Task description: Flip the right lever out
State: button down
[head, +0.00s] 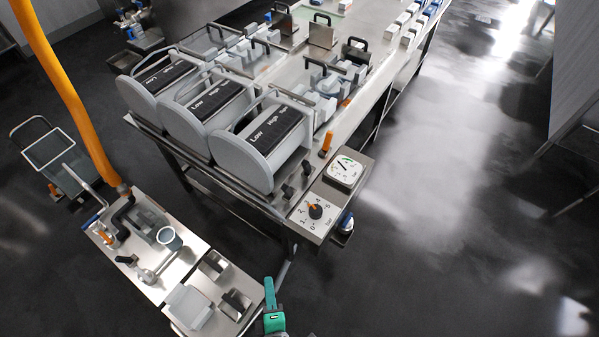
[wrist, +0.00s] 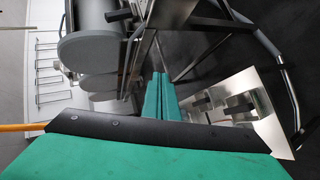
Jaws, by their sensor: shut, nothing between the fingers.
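The cheese press table (head: 345,120) carries three grey drums with "Low" and "High" labels; the nearest drum (head: 262,150) is at the right of the row. Two small black levers or knobs (head: 289,191) stand on the table edge beside it. An orange-handled lever (head: 326,143) stands upright near the gauge. I cannot tell which of these is the right lever. My teal gripper (head: 269,284) is at the bottom of the head view, below the press and apart from it. Its fingers also show in the wrist view (wrist: 160,85), shut together and empty.
A low steel unit (head: 238,283) stands left of my gripper. An orange hose (head: 66,90) hangs at left. The floor at right is open.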

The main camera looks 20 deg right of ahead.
aim_at(304, 165)
jog(key=w+d+r+n+h, duration=0.3)
jog(key=w+n, duration=0.3)
jog(key=w, duration=0.2)
jog(key=w+d+r+n+g+h, duration=0.1)
jog(key=w+d+r+n+h, duration=0.2)
jog(key=w, duration=0.6)
notch_tip(304, 165, up, 2)
jog(key=n+h, duration=0.3)
jog(key=shift+d, duration=0.25)
jog(key=shift+w, duration=0.1)
jog(key=x, duration=2)
jog(key=shift+f, duration=0.1)
